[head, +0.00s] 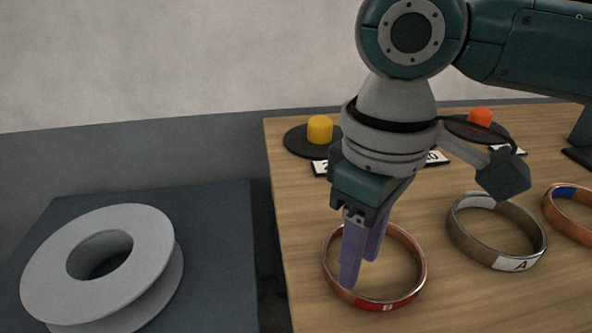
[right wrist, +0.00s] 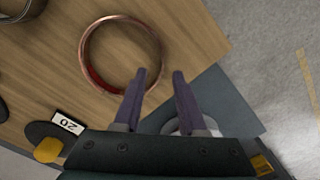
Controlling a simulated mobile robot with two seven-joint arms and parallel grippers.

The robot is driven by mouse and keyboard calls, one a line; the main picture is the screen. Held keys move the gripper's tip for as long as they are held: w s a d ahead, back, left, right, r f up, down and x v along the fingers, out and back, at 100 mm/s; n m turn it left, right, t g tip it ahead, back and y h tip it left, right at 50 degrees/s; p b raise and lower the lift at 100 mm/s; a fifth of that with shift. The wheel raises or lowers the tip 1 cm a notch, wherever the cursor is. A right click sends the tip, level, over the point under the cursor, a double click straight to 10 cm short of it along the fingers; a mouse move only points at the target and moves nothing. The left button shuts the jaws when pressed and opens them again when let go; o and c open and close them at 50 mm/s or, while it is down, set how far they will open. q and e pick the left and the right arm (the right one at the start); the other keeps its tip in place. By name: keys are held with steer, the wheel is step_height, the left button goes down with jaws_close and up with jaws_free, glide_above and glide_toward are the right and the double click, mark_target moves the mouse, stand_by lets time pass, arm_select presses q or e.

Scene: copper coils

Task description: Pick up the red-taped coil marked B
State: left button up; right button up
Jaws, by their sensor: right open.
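The red-taped copper coil (head: 388,304) lies flat on the wooden table near its left front edge. Its red tape faces the front and bears a small white mark too small to read surely. The coil also shows in the right wrist view (right wrist: 95,80). My right gripper (head: 359,272) is open and points down at the coil's left side, its purple fingers hiding part of the rim. In the right wrist view the fingertips (right wrist: 158,74) appear on either side of the rim, one over the inside and one outside. Whether they touch it I cannot tell. My left gripper is not in view.
A coil marked A (head: 515,263) and a blue-taped coil (head: 566,191) lie to the right. Behind stand dark discs with a yellow knob (head: 320,129) and an orange knob (head: 480,117). A grey spool (head: 150,235) lies on a dark surface left of the table.

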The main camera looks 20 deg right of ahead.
steer(key=f, duration=0.1)
steer(key=f+b, duration=0.1)
steer(key=f, duration=0.2)
steer(key=shift+a, duration=0.35)
steer(key=shift+w+f, duration=0.1)
steer(key=shift+f, duration=0.5)
steer(key=shift+c, duration=0.4)
jaws_close()
